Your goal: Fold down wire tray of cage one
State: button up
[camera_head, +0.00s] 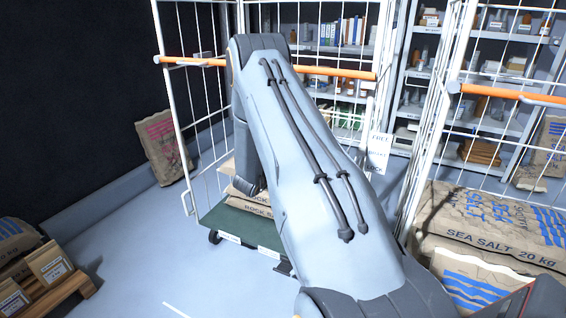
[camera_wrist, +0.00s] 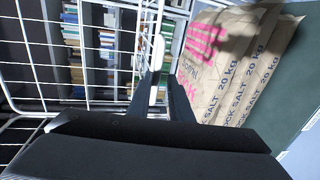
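A white wire roll cage (camera_head: 187,110) with orange bars and a green base (camera_head: 238,226) stands in the middle of the head view, partly hidden by my arm. Rock salt sacks (camera_head: 250,196) lie low in it. The wrist view shows sacks marked rock salt (camera_wrist: 235,60) at right, and white wire mesh (camera_wrist: 105,45) at left. I cannot tell which mesh is the tray. My gripper (camera_wrist: 168,85) points into the cage, its dark fingers close to a rounded white part (camera_wrist: 157,68). Whether they touch or hold it is unclear.
A second cage with an orange bar (camera_head: 510,95) and sea salt sacks (camera_head: 500,228) stands close at right. Shelves (camera_head: 410,85) line the back. A pallet (camera_head: 65,292) with boxes is at lower left. A sack (camera_head: 165,145) leans on the left wall. Floor between is clear.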

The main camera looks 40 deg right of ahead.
jog(key=v, duration=0.8)
jog(key=shift+b, duration=0.45)
jog(key=a+r+m+t+y, duration=0.25)
jog(key=a+y, duration=0.75)
jog(key=a, duration=1.1)
jog(key=s+a+r+m+g+y, duration=0.1)
jog(key=s+a+g+y, duration=0.15)
jog(key=s+a, duration=0.5)
jog(key=s+a+r+g+y, duration=0.2)
jog(key=s+a+g, duration=0.15)
jog(key=s, duration=0.65)
jog(key=s+a+r+m+g, duration=0.1)
jog(key=s+m+g, duration=0.1)
jog(key=s, duration=1.1)
jog(key=shift+s+a+r+g, duration=0.2)
jog(key=shift+s+a+g, duration=0.1)
jog(key=shift+g, duration=0.35)
